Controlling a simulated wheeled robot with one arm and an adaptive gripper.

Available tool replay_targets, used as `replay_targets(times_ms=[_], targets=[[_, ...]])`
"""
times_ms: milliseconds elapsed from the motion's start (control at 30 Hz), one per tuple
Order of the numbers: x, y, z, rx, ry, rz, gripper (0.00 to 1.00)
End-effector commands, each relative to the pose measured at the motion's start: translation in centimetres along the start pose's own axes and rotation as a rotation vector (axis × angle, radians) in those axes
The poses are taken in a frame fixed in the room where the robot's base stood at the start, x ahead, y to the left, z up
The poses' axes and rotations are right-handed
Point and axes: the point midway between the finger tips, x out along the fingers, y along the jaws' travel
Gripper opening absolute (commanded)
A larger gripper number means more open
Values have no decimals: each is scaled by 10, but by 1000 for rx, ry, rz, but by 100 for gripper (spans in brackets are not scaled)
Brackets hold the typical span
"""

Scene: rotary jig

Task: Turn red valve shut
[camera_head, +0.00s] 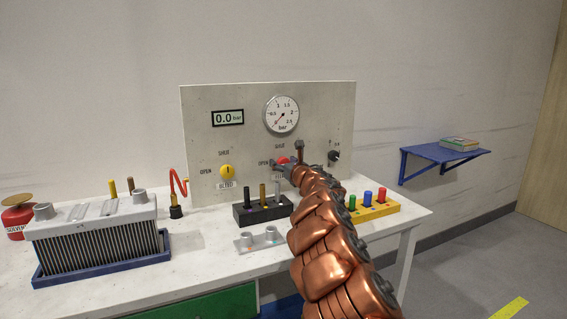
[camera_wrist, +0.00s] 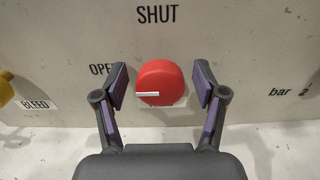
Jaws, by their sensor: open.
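The red valve (camera_head: 283,161) is a round knob on the pale upright panel (camera_head: 200,120), partly hidden behind my gripper and arm. In the wrist view the red valve (camera_wrist: 162,82) shows whole, with a white pointer line lying level on its left half, towards the OPEN label (camera_wrist: 100,69). The SHUT label (camera_wrist: 156,14) is above it. My gripper (camera_wrist: 161,88) is open, with one finger on each side of the knob and a gap on both sides. It also shows in the head view (camera_head: 285,168).
A yellow BLEED knob (camera_head: 227,170) is left of the red valve. A gauge (camera_head: 281,116) and a 0.0 bar display (camera_head: 228,117) are above. A black block with pegs (camera_head: 262,212), a yellow peg block (camera_head: 372,210) and a finned unit (camera_head: 98,245) stand on the table.

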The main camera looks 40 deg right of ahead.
Motion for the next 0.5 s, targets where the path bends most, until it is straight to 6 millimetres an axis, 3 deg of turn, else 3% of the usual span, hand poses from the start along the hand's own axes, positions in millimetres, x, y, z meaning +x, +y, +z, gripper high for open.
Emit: replay_targets(times_ms=[367,500], targets=[[2,0,0,1,-1,0,71],[2,0,0,1,-1,0,59]])
